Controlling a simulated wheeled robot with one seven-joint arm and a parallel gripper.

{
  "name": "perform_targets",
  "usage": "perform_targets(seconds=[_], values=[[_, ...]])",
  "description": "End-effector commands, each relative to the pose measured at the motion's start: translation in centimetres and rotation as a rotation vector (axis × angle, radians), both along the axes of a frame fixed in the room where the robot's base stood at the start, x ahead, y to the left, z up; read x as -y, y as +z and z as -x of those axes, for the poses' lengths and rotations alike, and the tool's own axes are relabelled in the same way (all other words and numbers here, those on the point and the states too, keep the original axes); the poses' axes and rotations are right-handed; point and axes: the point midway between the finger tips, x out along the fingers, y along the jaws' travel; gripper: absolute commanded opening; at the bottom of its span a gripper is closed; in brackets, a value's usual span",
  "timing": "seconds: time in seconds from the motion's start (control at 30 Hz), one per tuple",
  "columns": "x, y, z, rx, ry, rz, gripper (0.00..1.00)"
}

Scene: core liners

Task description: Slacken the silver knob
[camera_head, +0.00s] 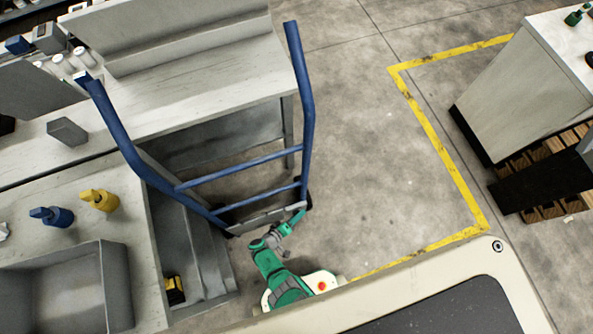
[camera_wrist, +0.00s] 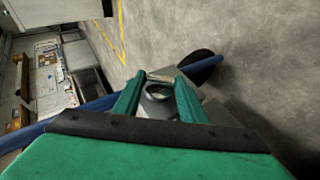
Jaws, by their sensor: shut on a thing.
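The silver knob (camera_wrist: 158,94) shows in the wrist view as a small round grey piece between the two green fingers. My gripper (camera_wrist: 157,84) is shut on it, with one finger at each side. The fingers and the dark edge of my gripper hide part of the knob. In the head view my gripper (camera_head: 294,221) is low at the foot of a blue hand truck (camera_head: 307,110), by its right upright. The knob itself cannot be made out there.
A grey workbench (camera_head: 200,82) stands behind the truck. A bench with a grey bin (camera_head: 117,285) and yellow and blue bottles (camera_head: 101,200) is at left. A white cabinet (camera_head: 520,95) stands at right. The floor between, with yellow lines (camera_head: 436,139), is clear.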

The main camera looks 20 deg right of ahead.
Motion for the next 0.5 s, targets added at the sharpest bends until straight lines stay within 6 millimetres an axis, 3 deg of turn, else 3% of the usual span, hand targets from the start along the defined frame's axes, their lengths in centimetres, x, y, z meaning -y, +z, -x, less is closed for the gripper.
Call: perform_targets(seconds=[0.2,0.23,0.27,0.3,0.5], values=[[-0.07,-0.07,0.08,-0.001,0.002,-0.002,0.15],[-0.06,-0.07,0.08,-0.001,0.002,-0.002,0.45],[-0.05,-0.06,0.08,-0.001,0.001,-0.001,0.52],[-0.05,-0.05,0.06,-0.001,0.001,-0.001,0.56],[-0.02,0.00,0.01,0.000,0.000,-0.001,0.56]])
